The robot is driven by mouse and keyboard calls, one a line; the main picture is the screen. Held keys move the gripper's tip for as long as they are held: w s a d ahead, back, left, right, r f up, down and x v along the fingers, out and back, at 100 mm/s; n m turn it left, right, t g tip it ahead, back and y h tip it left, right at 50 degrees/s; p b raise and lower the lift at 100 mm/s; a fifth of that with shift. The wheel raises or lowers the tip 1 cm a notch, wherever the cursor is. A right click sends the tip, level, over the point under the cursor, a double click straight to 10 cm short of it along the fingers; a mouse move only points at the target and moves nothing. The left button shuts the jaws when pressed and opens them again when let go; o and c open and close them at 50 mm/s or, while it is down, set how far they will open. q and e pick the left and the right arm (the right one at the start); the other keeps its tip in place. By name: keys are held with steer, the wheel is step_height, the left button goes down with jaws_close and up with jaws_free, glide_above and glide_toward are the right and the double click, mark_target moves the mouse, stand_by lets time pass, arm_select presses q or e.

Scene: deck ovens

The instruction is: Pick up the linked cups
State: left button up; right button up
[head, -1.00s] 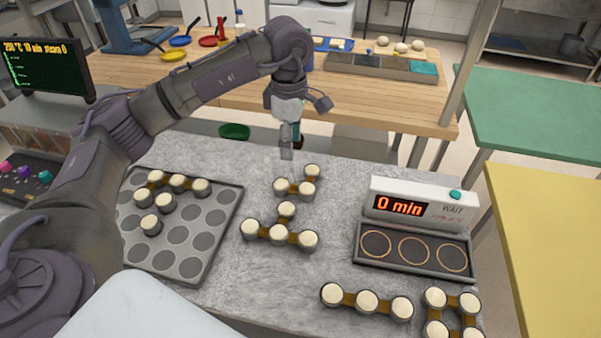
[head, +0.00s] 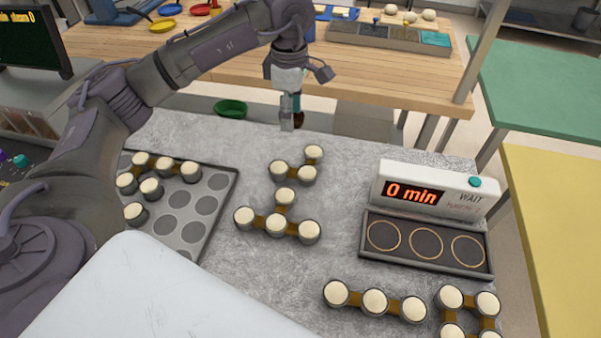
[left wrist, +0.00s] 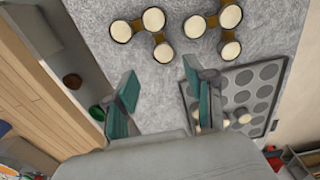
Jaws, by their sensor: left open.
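Several groups of linked cups with cream tops and brown links are on the grey stone counter. A three-cup group (head: 307,173) lies at the back middle, and a T-shaped group (head: 277,225) lies just in front of it. A straight row of three (head: 375,302) and a square group (head: 468,302) are at the front right. My left gripper (head: 287,118) hangs above the back edge of the counter, behind the three-cup group. In the left wrist view its jaws (left wrist: 158,95) are open and empty, with cups beyond them. My right gripper is not seen.
A muffin tray (head: 205,208) at left holds more linked cups and has empty wells. A box with a "0 min" display (head: 428,190) and a three-ring plate (head: 425,243) stands at right. A wooden table (head: 400,75) is behind. The counter's middle is partly clear.

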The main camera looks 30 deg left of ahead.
arm_select(q)
steer(key=b, duration=0.4)
glide_above(293, 171)
step_height(293, 171, down, 6)
step_height(293, 171, down, 8)
steer(key=shift+r+p, duration=0.1)
steer(key=shift+p, duration=0.35)
steer(key=shift+f+p, duration=0.7)
steer(key=shift+f, duration=2.05)
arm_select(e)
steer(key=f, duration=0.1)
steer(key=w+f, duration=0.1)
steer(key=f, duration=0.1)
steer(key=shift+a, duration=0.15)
arm_select(q)
steer(key=shift+c, duration=0.2)
jaws_close()
